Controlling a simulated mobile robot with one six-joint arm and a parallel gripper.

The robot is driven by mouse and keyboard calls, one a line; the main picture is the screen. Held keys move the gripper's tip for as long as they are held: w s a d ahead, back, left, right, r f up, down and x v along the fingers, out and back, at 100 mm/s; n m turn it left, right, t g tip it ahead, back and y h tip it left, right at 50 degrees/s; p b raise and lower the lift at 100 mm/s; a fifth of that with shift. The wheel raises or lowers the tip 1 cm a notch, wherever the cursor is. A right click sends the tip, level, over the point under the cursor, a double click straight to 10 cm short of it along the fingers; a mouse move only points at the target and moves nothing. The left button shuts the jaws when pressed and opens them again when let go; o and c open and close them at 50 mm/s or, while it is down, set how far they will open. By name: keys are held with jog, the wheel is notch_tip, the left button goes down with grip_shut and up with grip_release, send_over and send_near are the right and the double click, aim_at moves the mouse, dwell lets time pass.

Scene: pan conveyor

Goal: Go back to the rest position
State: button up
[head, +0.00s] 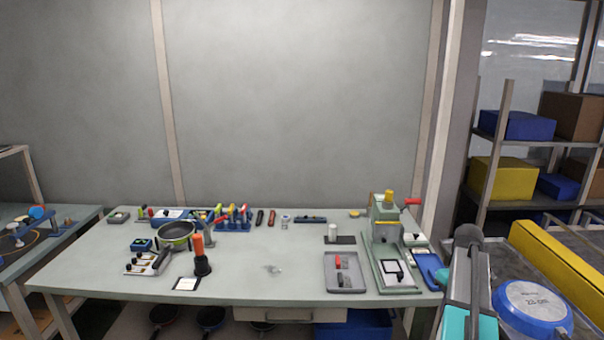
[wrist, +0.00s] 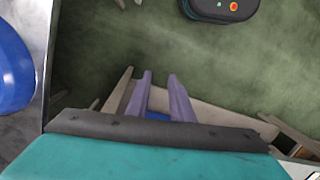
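My gripper (wrist: 160,76) shows in the wrist view as two purple-grey fingers with a gap between them. It is open and nothing is between the fingers. It points over a green floor, apart from any object. In the head view my arm with its grey and teal parts rises at the lower right, beside the workbench; the fingers cannot be made out there.
The workbench (head: 262,257) carries a pan (head: 176,234), a grey tray (head: 345,285) and a green press (head: 386,225). At right are a blue disc (head: 532,304), a yellow beam (head: 565,266) and shelves with boxes. A dark button box (wrist: 220,10) shows in the wrist view.

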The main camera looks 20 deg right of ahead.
jog(key=a+f+n+g, duration=0.4)
jog(key=a+f, duration=2.1)
jog(key=a, duration=0.4)
jog(key=s+a+f+m, duration=0.1)
jog(key=s+a+f, duration=0.7)
jog(key=s, duration=0.2)
jog(key=s+a+f+m+h, duration=0.1)
jog(key=s+a+f+m, duration=0.1)
jog(key=s+a+f, duration=0.6)
jog(key=shift+s+a+f+g, duration=0.2)
jog(key=shift+s+g, duration=0.1)
jog(key=shift+s, duration=0.95)
